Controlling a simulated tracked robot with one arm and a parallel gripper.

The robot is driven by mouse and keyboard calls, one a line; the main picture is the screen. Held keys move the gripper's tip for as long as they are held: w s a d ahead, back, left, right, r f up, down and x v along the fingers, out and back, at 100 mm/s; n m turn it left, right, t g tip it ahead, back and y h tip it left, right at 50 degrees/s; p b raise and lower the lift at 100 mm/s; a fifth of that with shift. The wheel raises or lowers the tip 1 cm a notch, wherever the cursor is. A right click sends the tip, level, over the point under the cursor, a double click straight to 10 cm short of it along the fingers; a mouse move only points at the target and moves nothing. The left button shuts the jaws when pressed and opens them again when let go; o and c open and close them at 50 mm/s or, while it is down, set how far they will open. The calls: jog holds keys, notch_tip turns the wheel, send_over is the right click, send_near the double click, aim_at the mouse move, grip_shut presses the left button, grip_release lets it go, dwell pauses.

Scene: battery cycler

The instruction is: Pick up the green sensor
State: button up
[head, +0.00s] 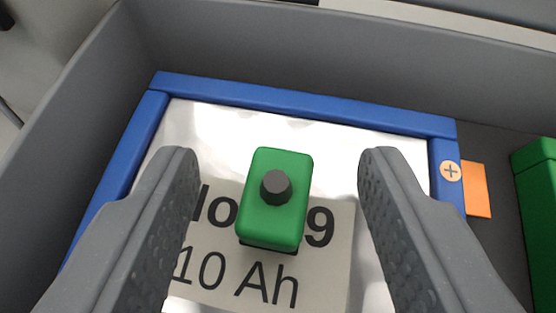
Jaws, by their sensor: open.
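The green sensor (272,213) is a small green block with a dark knob on top. It rests on the labelled face of a battery cell (330,132), over the printed text. My gripper (276,172) is open, with one grey finger on each side of the sensor and a clear gap on both sides. The fingers do not touch the sensor. The underside of the sensor is hidden.
The cell has a blue frame (300,100) and an orange tab (477,189) beside a plus mark. It lies in a grey walled tray (330,50). Another green object (540,195) stands at the right edge, partly cut off.

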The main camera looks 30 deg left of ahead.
grip_shut()
